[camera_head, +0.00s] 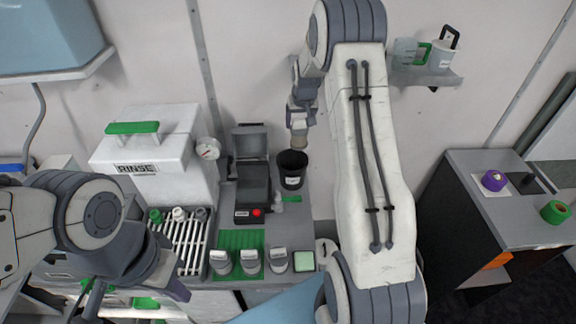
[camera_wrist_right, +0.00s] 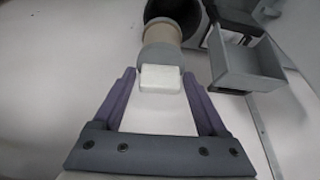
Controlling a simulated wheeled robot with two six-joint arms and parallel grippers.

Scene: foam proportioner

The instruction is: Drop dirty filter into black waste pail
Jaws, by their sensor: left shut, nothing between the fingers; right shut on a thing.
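The dirty filter (camera_head: 299,141) has a tan body, a grey cap and a white tab. My right gripper (camera_head: 300,108) is shut on it and holds it tan end down. In the right wrist view, the white tab (camera_wrist_right: 160,78) sits between the fingertips and the tan body (camera_wrist_right: 161,34) overlaps the dark pail opening. The black waste pail (camera_head: 292,172) stands upright on the bench. The filter's lower end appears just above its rim; I cannot tell whether it is inside. My left gripper (camera_head: 180,291) is shut and empty at the lower left.
A black box with an open lid (camera_head: 252,190) and red button stands left of the pail. Several capped parts (camera_head: 250,262) stand in front near a green mat. A white RINSE tank (camera_head: 150,160) and slatted rack (camera_head: 187,240) are further left. A wall shelf (camera_head: 425,76) holds jugs.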

